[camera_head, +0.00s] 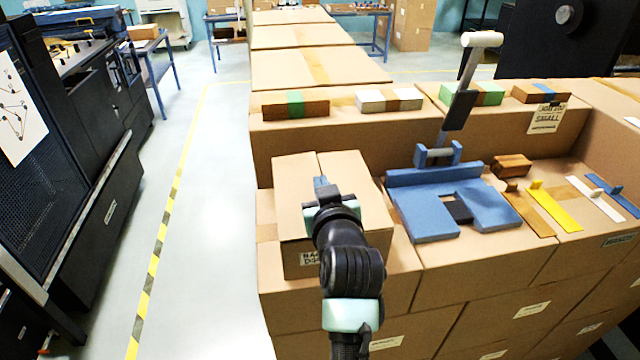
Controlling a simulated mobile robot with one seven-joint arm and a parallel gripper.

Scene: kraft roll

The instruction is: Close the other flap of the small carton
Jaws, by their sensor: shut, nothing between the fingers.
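The small carton (290,225) is a brown box with a printed label on its near side, standing on the carton stack left of centre. Its left flap (293,180) and right flap (345,170) both show on top, with a seam between them. Both look down or nearly so; I cannot tell whether either is slightly raised. My gripper (321,183) is over the carton top at the seam, shut and empty, its blue-tipped fingers pointing away. I cannot tell whether it touches a flap. My arm hides the near right part of the carton.
A blue fixture (425,215) with an upright lever stands just right of the carton. Right of it lie a yellow piece (555,205) and a white piece (598,204). Taped blocks line the raised cartons behind. Open floor (215,230) lies left, beside a black machine (75,150).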

